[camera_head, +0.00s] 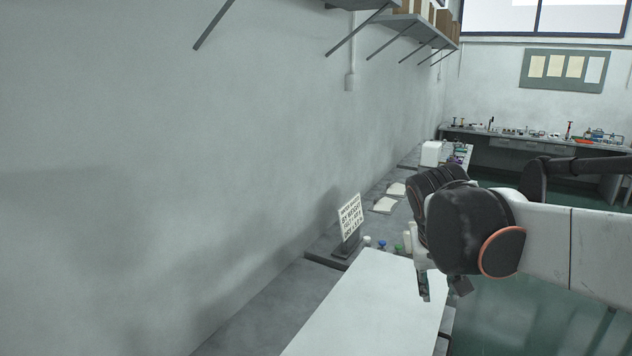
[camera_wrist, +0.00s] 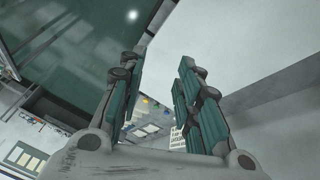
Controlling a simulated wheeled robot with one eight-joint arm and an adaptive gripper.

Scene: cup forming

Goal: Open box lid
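No box with a clear lid shows near my gripper. A large white flat panel (camera_head: 368,308) lies at the lower middle of the head view; I cannot tell whether it is a lid or a tabletop. A small white box-like thing (camera_head: 431,153) stands farther back on the bench. My gripper (camera_wrist: 160,65) is open in the wrist view, its two green-padded fingers apart with nothing between them. In the head view my gripper (camera_head: 440,287) hangs at the right edge of the white panel, partly hidden behind my dark wrist.
A sign on a stand (camera_head: 350,222) is behind the panel, with small coloured-cap bottles (camera_head: 382,245) beside it. Papers (camera_head: 385,205) lie on the grey bench (camera_head: 270,310) along the left wall. Shelves (camera_head: 410,22) jut out above. Green floor (camera_head: 520,310) is open at right.

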